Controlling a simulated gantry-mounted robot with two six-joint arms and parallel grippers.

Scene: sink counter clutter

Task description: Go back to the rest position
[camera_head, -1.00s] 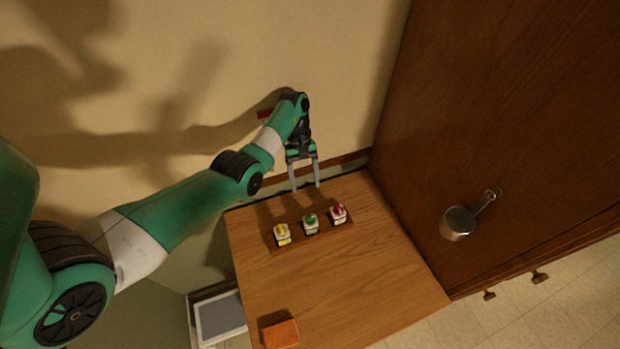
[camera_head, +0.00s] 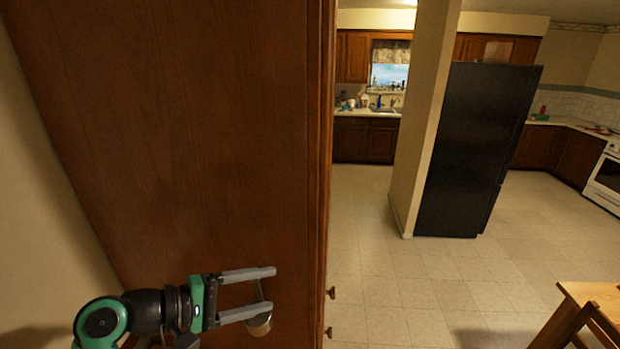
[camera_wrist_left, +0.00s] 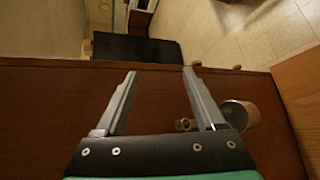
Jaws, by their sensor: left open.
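My left gripper (camera_head: 270,289) is at the lower left of the head view, in front of the brown wooden panel (camera_head: 190,130). Its two grey fingers point right and stand apart with nothing between them. In the left wrist view the gripper (camera_wrist_left: 160,74) is also open and empty, with its fingers over the brown wood. A metal pan (camera_head: 259,326) shows just below the lower finger in the head view, partly hidden. The pan also shows in the left wrist view (camera_wrist_left: 238,115), right of the right finger. My right gripper is in neither view.
A black fridge (camera_head: 470,150) stands beside a beige wall end (camera_head: 422,120). A sink counter (camera_head: 365,115) is at the back, and a white stove (camera_head: 606,180) at the far right. A wooden table (camera_head: 585,295) is at the lower right. The tiled floor between is clear.

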